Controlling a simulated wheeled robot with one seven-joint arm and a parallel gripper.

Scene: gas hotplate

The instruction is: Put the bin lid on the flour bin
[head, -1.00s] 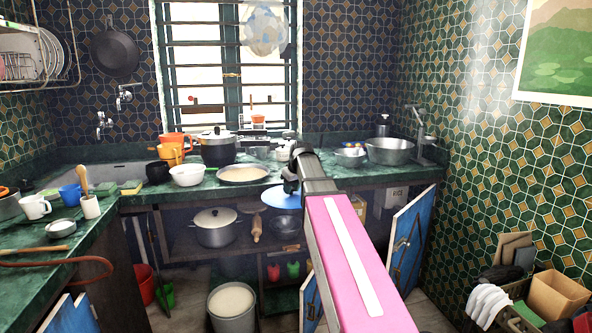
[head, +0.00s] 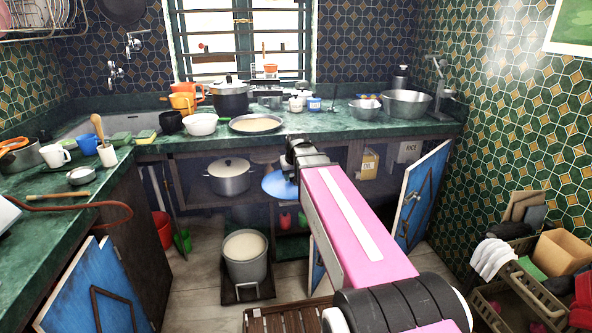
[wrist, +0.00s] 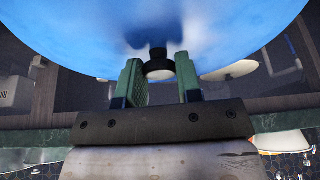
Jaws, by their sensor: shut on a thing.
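The bin lid (head: 277,187) is a round blue disc. My gripper (wrist: 158,72) is shut on the lid's small dark knob, and the lid fills the upper part of the wrist view (wrist: 90,35). In the head view my arm hides part of the lid and most of the gripper. The flour bin (head: 246,270) is a grey metal bin standing on the floor, open at the top with pale flour inside. The lid is held above and to the right of the bin in the head view, apart from it.
A shelf under the counter holds a lidded pot (head: 230,184). Blue cabinet doors stand open at the right (head: 421,195) and lower left (head: 95,290). A slatted wooden thing (head: 283,318) lies on the floor in front. A red bucket (head: 162,230) stands left of the bin.

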